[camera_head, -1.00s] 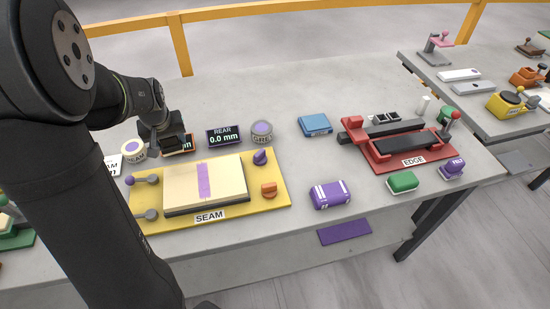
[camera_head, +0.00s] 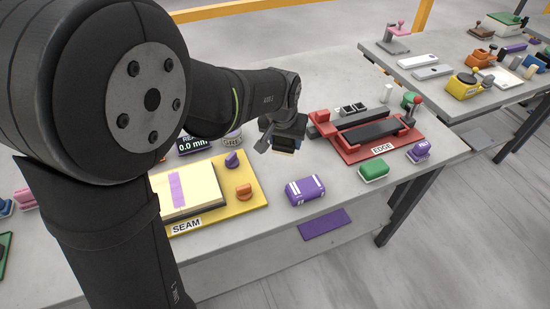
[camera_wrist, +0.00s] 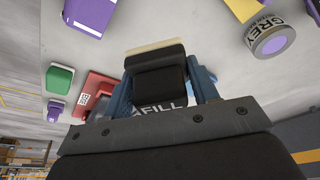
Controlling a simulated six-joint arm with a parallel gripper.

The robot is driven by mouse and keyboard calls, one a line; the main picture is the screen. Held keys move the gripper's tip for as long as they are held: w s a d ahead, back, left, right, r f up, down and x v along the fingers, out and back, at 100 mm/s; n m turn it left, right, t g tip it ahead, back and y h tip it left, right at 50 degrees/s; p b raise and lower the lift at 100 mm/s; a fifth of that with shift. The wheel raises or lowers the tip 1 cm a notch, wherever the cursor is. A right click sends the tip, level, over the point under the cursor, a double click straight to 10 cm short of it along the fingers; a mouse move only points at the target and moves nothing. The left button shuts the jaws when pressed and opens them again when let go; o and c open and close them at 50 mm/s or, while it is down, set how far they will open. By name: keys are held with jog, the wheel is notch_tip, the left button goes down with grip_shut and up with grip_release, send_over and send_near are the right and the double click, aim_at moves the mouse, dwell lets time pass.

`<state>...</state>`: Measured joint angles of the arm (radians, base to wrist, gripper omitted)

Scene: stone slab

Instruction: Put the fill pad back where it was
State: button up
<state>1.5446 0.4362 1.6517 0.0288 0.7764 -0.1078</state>
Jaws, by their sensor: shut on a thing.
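My gripper (camera_head: 283,140) is above the slab, left of the red EDGE fixture, with nothing visible of the slab directly behind it. In the wrist view my gripper (camera_wrist: 160,85) is shut on a dark block with a cream face, seemingly the fill pad (camera_wrist: 157,62). The lettering FILL (camera_wrist: 168,105) shows close behind the gripper mount; I cannot tell what bears it. The blue block seen earlier left of the EDGE fixture is hidden by my gripper in the head view.
The red EDGE fixture (camera_head: 375,133) stands right of my gripper. The yellow SEAM plate (camera_head: 255,195) is left. A purple block (camera_head: 305,190), green block (camera_head: 373,171) and purple FELT block (camera_head: 419,151) stand in front. A GREY tin (camera_wrist: 272,38) is nearby.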

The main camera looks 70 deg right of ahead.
jog(key=s+m, duration=0.1)
jog(key=s, duration=0.5)
send_over(277, 156)
jog(key=a, duration=0.1)
notch_tip(277, 156, down, 6)
jog(key=shift+f, duration=2.25)
jog(key=o, duration=0.6)
jog(key=shift+f, duration=0.15)
jog(key=o, duration=0.4)
jog(key=shift+o, duration=0.2)
